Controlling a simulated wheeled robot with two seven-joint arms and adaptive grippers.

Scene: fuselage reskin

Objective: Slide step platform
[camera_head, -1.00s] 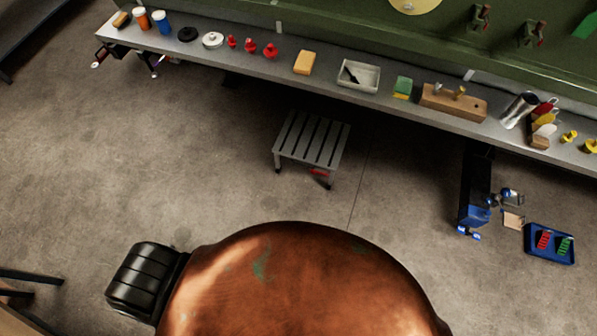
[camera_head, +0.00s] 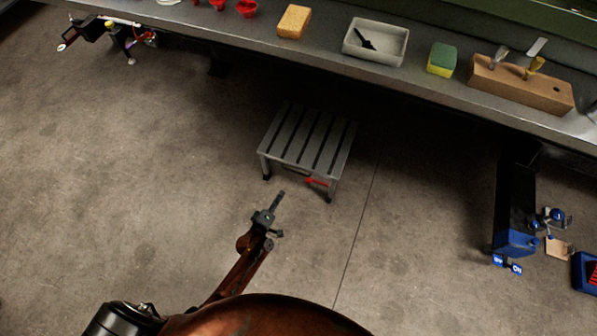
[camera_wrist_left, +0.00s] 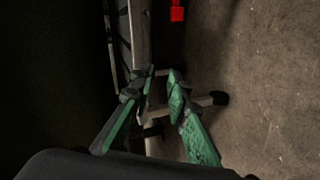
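The step platform (camera_head: 308,141) is a low grey slatted stool on the floor in front of the workbench, with dark feet and a red piece under its near edge. My left gripper (camera_head: 278,198) is just short of the platform's near side, between its two near feet in the picture. In the left wrist view, the green and dark fingers (camera_wrist_left: 160,84) stand apart, with the platform's pale metal frame (camera_wrist_left: 141,40) at or behind the gap. I cannot tell whether they touch it. My right gripper is in no view.
The grey workbench (camera_head: 240,35) runs along the back, above and behind the platform. A blue and black stand (camera_head: 515,215) is at the right. The floor around the platform is clear.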

